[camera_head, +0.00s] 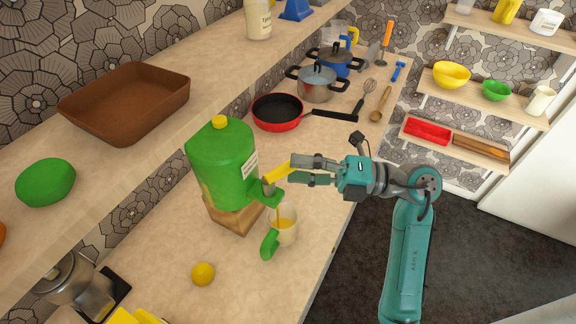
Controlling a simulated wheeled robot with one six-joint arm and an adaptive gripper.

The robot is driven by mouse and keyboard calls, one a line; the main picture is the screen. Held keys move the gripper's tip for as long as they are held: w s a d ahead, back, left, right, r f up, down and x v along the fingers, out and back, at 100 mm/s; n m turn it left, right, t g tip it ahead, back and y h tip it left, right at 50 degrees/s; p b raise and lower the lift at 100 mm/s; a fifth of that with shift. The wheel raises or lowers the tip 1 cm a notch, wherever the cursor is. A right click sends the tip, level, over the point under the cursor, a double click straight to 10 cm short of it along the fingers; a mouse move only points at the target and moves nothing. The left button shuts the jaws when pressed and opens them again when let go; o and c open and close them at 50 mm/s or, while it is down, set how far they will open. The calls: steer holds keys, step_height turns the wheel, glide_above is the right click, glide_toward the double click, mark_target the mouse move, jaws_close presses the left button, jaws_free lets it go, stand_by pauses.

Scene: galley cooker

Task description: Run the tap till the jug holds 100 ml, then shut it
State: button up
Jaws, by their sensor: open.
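A green dispenser (222,155) with a yellow cap stands on a wooden block (234,213) on the counter. Its tap has a yellow lever (277,174) that sticks out to the right. A clear jug (290,232) with a green handle (269,244) stands upright under the spout. A thin orange stream shows between the spout and the jug, and orange liquid seems to lie inside. The level against any marks is too small to read. My gripper (293,169) is open, its fingertips at the lever's outer end; I cannot tell whether they touch it.
A yellow ball-like fruit (203,273) lies on the counter (240,285) in front. A red pan (278,112) and pots (318,82) stand behind. A shelf with a brown tray (125,101) overhangs the left. The counter right of the jug is clear up to its edge.

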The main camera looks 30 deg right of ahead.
steer(key=shift+x, duration=1.25)
jaws_close()
